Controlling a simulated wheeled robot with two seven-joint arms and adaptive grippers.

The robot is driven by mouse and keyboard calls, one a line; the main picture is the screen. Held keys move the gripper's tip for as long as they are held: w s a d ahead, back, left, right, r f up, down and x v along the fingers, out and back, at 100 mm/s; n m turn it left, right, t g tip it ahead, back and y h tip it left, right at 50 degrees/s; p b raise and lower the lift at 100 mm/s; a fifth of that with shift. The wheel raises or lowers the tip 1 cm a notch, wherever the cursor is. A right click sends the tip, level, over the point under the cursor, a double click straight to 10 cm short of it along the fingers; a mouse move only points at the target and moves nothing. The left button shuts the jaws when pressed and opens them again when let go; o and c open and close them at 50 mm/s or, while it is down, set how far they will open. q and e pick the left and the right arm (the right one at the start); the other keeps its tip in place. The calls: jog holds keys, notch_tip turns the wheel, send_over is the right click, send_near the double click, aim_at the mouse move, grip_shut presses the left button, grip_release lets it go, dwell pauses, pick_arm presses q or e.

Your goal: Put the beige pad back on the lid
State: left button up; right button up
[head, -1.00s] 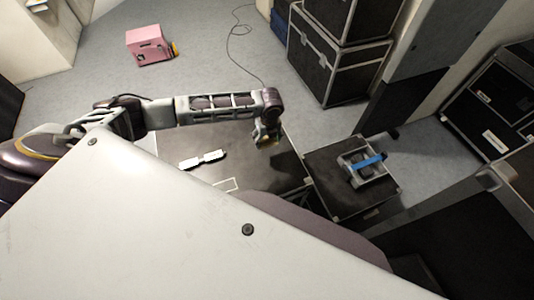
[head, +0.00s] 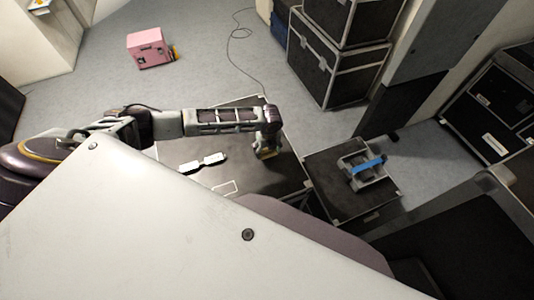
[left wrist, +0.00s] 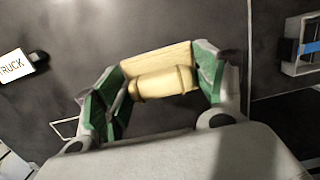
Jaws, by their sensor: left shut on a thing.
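The beige pad (left wrist: 160,72) is a block with a rounded, roll-like front part. My left gripper (left wrist: 158,85) is shut on it, with a green-lined finger at each end. In the head view the left gripper (head: 267,150) points down over the right part of a dark case lid (head: 245,180), and the pad (head: 267,155) shows as a small yellowish patch under it. I cannot tell whether the pad touches the lid. A white rectangle outline (head: 225,188) is marked on the lid, left of the gripper. My right gripper is not in view.
A grey frame with a blue bar (head: 368,164) sits on a second dark case to the right. A pink box (head: 148,48) and stacked cases (head: 330,65) stand farther off.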

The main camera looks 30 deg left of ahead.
aim_at(267, 154)
pick_arm(q)
notch_tip(267, 154, down, 2)
jog(key=shift+f, duration=0.1)
jog(key=shift+f+p, duration=0.5)
jog(key=shift+f, duration=0.35)
jog(key=shift+f, duration=0.2)
jog(key=o, duration=1)
jog(key=shift+b, duration=0.35)
